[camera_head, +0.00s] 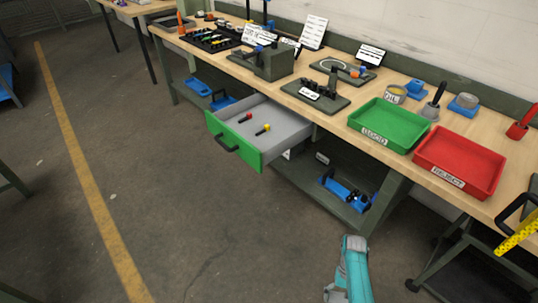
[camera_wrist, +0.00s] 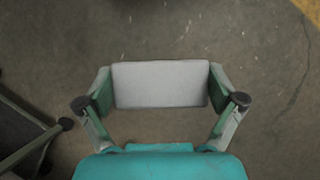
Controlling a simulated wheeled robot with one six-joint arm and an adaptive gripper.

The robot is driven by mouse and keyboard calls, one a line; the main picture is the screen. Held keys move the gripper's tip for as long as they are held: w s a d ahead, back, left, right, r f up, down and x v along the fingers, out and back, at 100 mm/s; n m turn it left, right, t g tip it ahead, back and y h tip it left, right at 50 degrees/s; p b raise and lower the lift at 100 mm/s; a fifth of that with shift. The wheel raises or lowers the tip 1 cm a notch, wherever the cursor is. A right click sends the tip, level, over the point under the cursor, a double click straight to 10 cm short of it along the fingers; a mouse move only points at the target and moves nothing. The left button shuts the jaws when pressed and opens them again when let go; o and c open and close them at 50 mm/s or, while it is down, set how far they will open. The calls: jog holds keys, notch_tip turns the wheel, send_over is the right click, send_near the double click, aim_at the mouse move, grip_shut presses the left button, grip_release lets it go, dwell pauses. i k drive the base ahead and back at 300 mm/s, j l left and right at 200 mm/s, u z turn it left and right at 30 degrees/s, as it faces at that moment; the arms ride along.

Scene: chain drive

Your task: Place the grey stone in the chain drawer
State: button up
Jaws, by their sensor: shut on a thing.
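The grey stone (camera_wrist: 160,84) is a smooth, pale grey oblong block in the wrist view. My gripper (camera_wrist: 160,90) is shut on it, one green finger against each short end. The floor lies below the stone. The drawer (camera_head: 232,141) stands pulled out under the bench in the head view, with a green front, a black handle and grey inside. A red-handled item (camera_head: 246,117) and a yellow-handled item (camera_head: 263,129) lie in it. My teal arm shows at the bottom of the head view, to the right of and nearer than the drawer; the stone cannot be made out there.
A green tray (camera_head: 360,122) and a red tray (camera_head: 438,178) sit on the bench top right of the drawer. Fixtures and tools stand along the bench. A blue item (camera_head: 345,190) lies on the lower shelf. The floor left of the drawer is open.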

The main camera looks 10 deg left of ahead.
aim_at(274, 133)
jog(key=i+u, duration=0.3)
jog(key=i, duration=0.3)
jog(key=i+l+u, duration=0.3)
jog(key=i, duration=0.3)
